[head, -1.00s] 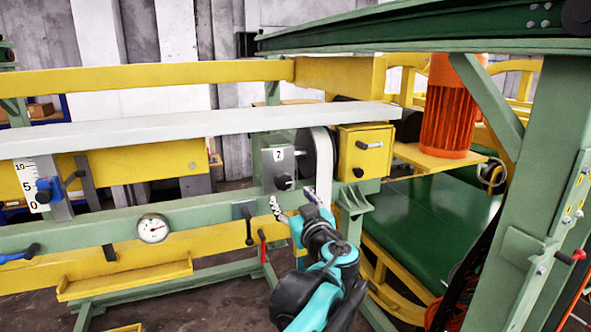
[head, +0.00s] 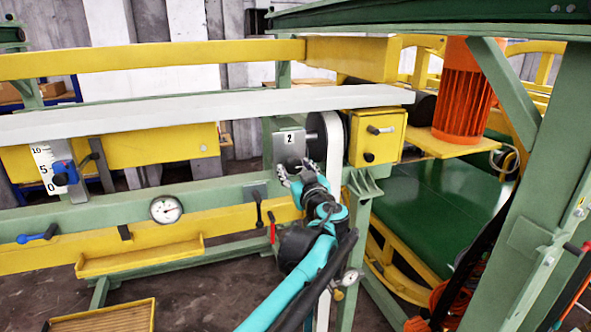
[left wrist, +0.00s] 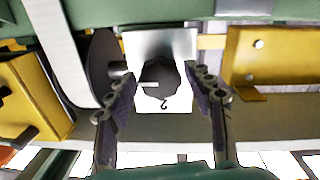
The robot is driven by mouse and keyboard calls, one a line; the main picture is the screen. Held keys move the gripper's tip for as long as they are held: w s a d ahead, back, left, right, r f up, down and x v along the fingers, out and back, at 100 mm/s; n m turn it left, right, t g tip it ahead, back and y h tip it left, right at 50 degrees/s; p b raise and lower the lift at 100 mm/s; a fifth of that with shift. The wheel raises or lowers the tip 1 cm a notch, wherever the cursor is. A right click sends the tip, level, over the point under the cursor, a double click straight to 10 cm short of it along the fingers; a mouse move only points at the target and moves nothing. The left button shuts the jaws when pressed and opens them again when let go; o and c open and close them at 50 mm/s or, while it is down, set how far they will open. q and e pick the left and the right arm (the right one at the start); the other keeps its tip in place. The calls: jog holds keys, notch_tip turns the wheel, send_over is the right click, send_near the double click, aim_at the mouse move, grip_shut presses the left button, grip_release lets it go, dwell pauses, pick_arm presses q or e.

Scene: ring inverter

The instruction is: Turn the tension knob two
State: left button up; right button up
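The grey metal plate marked 2 (head: 289,137) is fixed on the green frame beside the dark wheel. Its black lobed knob (left wrist: 160,78) shows in the left wrist view, with the plate (left wrist: 181,46) upside down behind it. In the head view my fingers mostly hide the knob. My left gripper (head: 288,171) is just at the plate's lower edge. In the left wrist view the left gripper (left wrist: 166,83) is open, one finger on each side of the knob; contact cannot be told. My right gripper is not in view.
A yellow box (head: 376,138) with a handle and a black knob stands right of the wheel (head: 324,137) and pale belt. A black lever (head: 258,208) and a red lever (head: 272,226) hang left of my arm. A gauge (head: 166,210) sits further left.

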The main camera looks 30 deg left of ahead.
pick_arm(q)
jog(key=c, duration=0.6)
jog(key=shift+c, duration=0.2)
jog(key=shift+m, duration=0.4)
